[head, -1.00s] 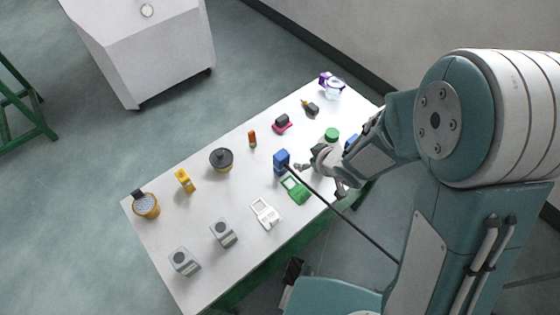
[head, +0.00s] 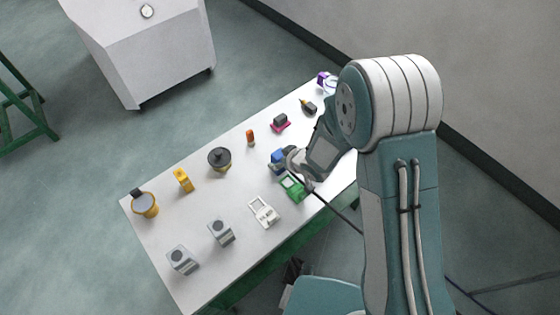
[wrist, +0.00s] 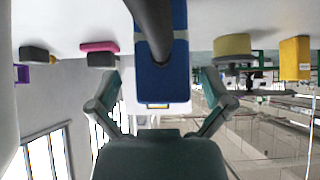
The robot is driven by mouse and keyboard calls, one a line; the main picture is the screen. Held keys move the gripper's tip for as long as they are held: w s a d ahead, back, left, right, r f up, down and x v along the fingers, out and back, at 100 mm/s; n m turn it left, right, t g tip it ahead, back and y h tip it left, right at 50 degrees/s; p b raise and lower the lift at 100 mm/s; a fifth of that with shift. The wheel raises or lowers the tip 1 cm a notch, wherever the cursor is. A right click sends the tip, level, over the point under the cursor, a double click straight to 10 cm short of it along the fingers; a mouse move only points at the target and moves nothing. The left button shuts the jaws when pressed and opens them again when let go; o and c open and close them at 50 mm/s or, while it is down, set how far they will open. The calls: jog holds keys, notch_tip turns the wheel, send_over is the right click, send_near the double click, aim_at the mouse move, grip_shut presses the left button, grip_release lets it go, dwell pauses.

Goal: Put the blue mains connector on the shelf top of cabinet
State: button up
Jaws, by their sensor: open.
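The blue mains connector (head: 276,157) stands on the white table near its middle, with a dark cable running from it toward the lower right. In the wrist view the blue connector (wrist: 162,75) fills the upper middle, its cable crossing in front. My gripper (head: 288,160) is at the connector's right side in the head view. In the wrist view my gripper (wrist: 160,88) is open, with one finger on each side of the connector and gaps between. A white cabinet (head: 150,55) stands on the floor at the upper left, apart from the table.
A green device (head: 292,188) lies close in front of the connector. Nearby are a white frame (head: 264,212), a dark round pot (head: 220,158), an orange-red item (head: 250,138) and a pink-based block (head: 280,123). Grey blocks (head: 221,231) stand at the front. Open floor separates table and cabinet.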

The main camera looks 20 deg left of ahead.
jog(key=shift+w+a+f, duration=0.1)
jog(key=shift+a+f, duration=0.25)
jog(key=shift+a, duration=0.2)
jog(key=shift+d, duration=0.2)
jog(key=c, duration=1.3)
jog(key=shift+a, duration=0.1)
